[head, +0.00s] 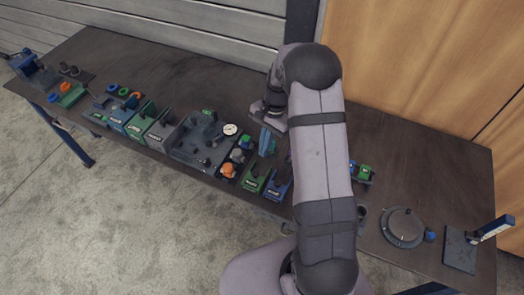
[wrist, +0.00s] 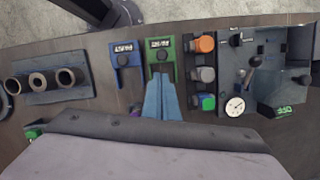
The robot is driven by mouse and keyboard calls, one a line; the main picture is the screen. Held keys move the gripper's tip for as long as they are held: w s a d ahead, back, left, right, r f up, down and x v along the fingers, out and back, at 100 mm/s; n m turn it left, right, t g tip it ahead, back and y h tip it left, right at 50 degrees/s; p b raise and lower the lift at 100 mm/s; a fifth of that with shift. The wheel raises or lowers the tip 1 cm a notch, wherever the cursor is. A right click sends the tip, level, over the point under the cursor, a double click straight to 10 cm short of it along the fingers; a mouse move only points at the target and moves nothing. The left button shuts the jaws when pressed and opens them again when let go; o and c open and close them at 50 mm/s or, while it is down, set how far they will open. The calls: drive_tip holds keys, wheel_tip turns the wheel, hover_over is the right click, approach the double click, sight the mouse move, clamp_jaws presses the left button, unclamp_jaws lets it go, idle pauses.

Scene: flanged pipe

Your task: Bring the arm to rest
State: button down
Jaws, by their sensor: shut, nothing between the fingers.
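My gripper's blue fingers (wrist: 161,84) are together with nothing between them. In the head view my gripper (head: 266,142) is partly hidden by my arm and hangs over the table (head: 130,50). In the wrist view the fingertips overlap the lower part of a green labelled holder (wrist: 162,46); I cannot tell the height above it. A blue labelled holder (wrist: 125,56) stands beside it. A tray with an orange cap (wrist: 205,44), a grey cap (wrist: 207,74) and a green cap (wrist: 208,102) is to the right of the fingers.
A dark fixture (wrist: 262,60) with a white dial gauge (wrist: 235,106) stands right of the tray. A block with three round sockets (wrist: 40,84) is at the left. A round disc (head: 404,226) and a dark plate (head: 460,250) lie at the right end. The table's back strip is clear.

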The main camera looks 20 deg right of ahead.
drive_tip(key=p+v, duration=0.1)
drive_tip(key=v, duration=0.1)
drive_tip(key=shift+w+d+r, duration=0.15)
drive_tip(key=shift+r, duration=0.1)
drive_tip(key=s+f+n+g+h, duration=0.1)
drive_tip(key=s+f+n+g, duration=0.15)
drive_tip(key=s+n, duration=0.85)
drive_tip(key=s+a+r+t+h+b, duration=0.1)
drive_tip(key=s+a+r+t+b, duration=0.2)
drive_tip(key=s, duration=1)
drive_tip(key=shift+n+t, duration=0.45)
drive_tip(key=shift+n, duration=0.05)
drive_tip(key=w+a+r+b, duration=0.2)
drive_tip(key=w+a+b, duration=0.1)
drive_tip(key=shift+w+a+r, duration=0.1)
drive_tip(key=shift+w+r, duration=0.1)
